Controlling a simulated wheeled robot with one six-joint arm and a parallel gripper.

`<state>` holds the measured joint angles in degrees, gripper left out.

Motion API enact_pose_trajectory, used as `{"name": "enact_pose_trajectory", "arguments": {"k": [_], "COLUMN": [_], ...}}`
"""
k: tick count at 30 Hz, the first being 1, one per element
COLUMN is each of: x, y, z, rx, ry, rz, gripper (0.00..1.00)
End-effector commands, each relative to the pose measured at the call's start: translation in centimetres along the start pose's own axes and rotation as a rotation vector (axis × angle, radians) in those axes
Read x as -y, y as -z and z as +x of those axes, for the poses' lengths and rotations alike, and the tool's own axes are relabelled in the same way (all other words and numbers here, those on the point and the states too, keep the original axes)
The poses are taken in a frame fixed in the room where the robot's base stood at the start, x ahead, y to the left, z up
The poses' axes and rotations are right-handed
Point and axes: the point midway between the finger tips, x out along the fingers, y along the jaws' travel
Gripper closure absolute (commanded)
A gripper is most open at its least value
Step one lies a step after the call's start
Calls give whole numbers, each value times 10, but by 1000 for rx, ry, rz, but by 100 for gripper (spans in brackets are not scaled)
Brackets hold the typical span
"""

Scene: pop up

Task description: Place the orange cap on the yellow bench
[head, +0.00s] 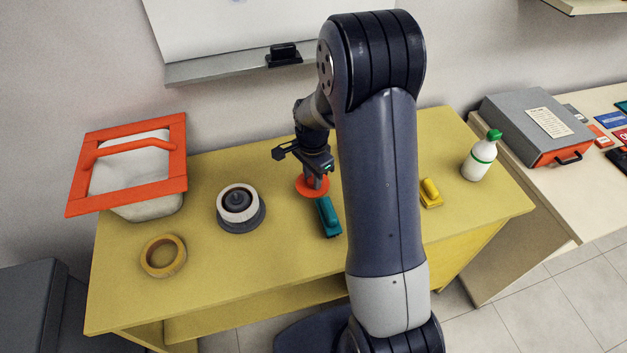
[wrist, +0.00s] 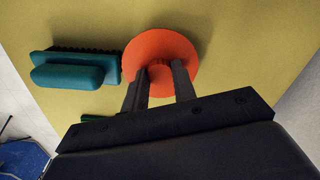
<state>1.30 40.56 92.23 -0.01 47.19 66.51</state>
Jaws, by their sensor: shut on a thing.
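The orange cap (wrist: 160,47) is a flat round disc with a small knob in its middle. In the wrist view my gripper (wrist: 160,82) is shut on that knob. In the head view the cap (head: 303,187) shows under my gripper (head: 314,182), partly hidden by it. The yellow bench (head: 300,245) lies below. The cap is at or just above the bench top; I cannot tell whether it touches. A shadow lies beside the cap's edge in the wrist view.
A teal brush (head: 329,217) lies close to the cap, also in the wrist view (wrist: 75,70). A grey-and-white round piece (head: 240,207), a yellow ring (head: 163,256) and an orange-framed container (head: 125,165) stand left. A yellow brush (head: 430,193) and white bottle (head: 479,157) stand right.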

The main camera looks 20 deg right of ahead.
Motion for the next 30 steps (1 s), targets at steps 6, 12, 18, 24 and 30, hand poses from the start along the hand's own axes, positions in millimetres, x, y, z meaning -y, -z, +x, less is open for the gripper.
{"name": "enact_pose_trajectory", "arguments": {"k": [6, 12, 18, 24, 30], "x": [0, 0, 0, 0, 0], "y": [0, 0, 0, 0, 0], "z": [23, 23, 27, 26, 26], "rx": [1, 0, 0, 0, 0], "ry": [-2, 0, 0, 0, 0], "rz": [0, 0, 0, 0, 0], "gripper": [100, 100, 72, 56, 52]}}
